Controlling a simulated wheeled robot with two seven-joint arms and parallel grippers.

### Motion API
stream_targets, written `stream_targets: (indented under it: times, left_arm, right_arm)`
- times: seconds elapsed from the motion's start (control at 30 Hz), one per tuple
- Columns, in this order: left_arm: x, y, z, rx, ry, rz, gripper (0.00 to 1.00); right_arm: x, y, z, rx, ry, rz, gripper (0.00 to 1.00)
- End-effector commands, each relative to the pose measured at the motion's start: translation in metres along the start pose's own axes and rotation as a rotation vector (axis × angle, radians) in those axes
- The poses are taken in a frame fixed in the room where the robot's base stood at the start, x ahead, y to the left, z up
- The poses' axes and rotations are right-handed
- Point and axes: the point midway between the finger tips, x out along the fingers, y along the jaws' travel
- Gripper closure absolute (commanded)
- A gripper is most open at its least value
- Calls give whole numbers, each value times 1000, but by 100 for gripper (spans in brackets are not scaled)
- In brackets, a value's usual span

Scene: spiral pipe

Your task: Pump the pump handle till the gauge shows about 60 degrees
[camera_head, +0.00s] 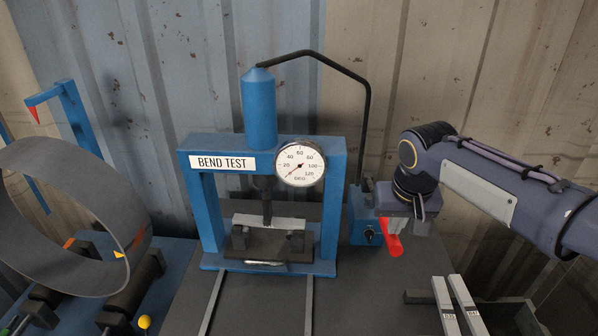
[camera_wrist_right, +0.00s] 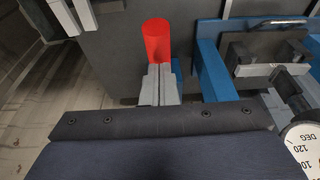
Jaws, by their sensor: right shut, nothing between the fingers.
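The blue press frame (camera_head: 332,215) carries a "BEND TEST" sign and a round white gauge (camera_head: 311,172). The gauge's red needle points to the lower left, near the start of the scale, below 20. The blue pump (camera_head: 360,222) stands right of the press, with a red pump handle (camera_head: 392,246) in front. The red handle also shows in the right wrist view (camera_wrist_right: 157,40). My right gripper (camera_head: 393,222) is above and behind the handle; its fingers (camera_wrist_right: 160,80) are together and empty. I cannot tell whether they touch the handle. My left gripper is out of view.
A black hose (camera_head: 368,95) links the blue cylinder (camera_head: 259,108) to the pump. A metal strip (camera_head: 270,222) lies under the press ram. A large grey ring (camera_head: 60,270) stands on a blue roller rig at left. Pale bars (camera_head: 464,295) lie at lower right.

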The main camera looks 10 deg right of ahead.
Motion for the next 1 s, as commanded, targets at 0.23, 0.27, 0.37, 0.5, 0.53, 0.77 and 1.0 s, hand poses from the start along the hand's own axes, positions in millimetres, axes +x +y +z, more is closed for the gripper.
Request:
stream_targets:
  times: [0.23,0.27,0.37,0.5,0.53,0.77,1.0]
  left_arm:
    - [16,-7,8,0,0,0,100]
    - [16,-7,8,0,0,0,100]
    - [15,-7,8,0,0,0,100]
    - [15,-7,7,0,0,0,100]
    - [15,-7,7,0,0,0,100]
    - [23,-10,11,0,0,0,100]
    - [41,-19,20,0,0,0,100]
  right_arm:
    - [21,1,12,0,-3,1,100]
    - [21,1,12,0,-3,1,100]
    - [20,0,13,0,-3,1,100]
    - [20,0,12,0,-3,1,100]
    - [20,0,12,0,-4,1,100]
    - [31,0,16,0,-4,1,100]
    - [58,0,23,0,-3,1,100]
